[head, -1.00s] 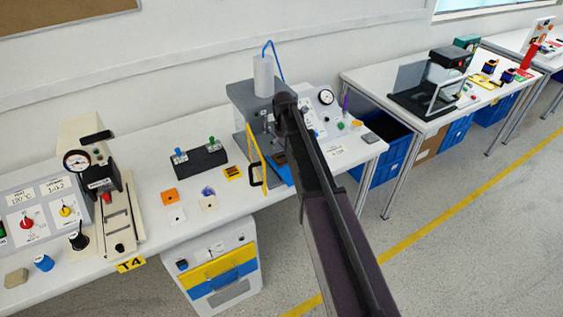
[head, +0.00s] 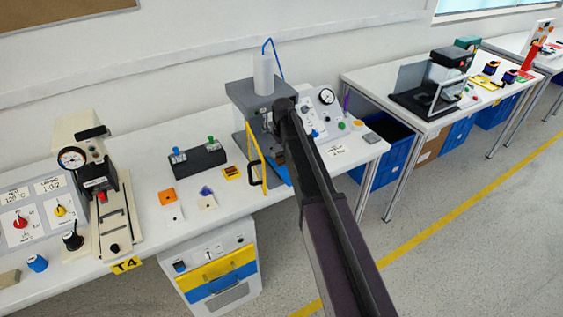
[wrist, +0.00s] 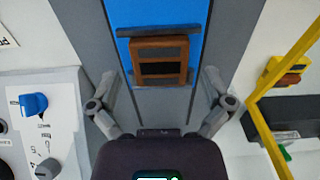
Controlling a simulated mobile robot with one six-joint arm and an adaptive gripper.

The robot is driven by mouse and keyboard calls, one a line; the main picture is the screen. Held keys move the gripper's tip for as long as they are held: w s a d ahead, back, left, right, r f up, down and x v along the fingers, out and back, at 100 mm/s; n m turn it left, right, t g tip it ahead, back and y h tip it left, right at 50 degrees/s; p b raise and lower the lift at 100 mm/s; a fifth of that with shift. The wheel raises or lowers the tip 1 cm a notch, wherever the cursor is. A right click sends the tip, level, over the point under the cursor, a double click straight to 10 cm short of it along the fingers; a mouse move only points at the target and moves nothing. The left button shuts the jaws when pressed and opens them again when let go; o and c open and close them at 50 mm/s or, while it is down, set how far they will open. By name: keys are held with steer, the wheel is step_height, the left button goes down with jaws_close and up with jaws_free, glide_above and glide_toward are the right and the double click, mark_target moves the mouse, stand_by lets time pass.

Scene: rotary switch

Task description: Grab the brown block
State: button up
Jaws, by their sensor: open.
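The brown block (wrist: 160,48) is a square brown piece with dark slots, seen in the wrist view. It lies on the blue plate (wrist: 152,14) of the grey press, with dark bars at its far and near edges. My gripper (wrist: 160,82) is open, with one finger out on each side of the block's near part. Neither finger visibly touches it. In the head view, my arm covers most of the press bed, and the block is hardly visible there.
The grey press (head: 255,100) stands around the work area, with a yellow-edged guard (head: 257,158) at its left. A control panel with a blue knob (wrist: 33,103) is left in the wrist view. A black switch box (head: 198,159) stands on the table.

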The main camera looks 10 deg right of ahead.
mark_target(282, 157)
steer(key=shift+f+b, duration=0.9)
steer(key=shift+f, duration=0.3)
steer(key=shift+c, duration=0.2)
steer(key=c, duration=0.9)
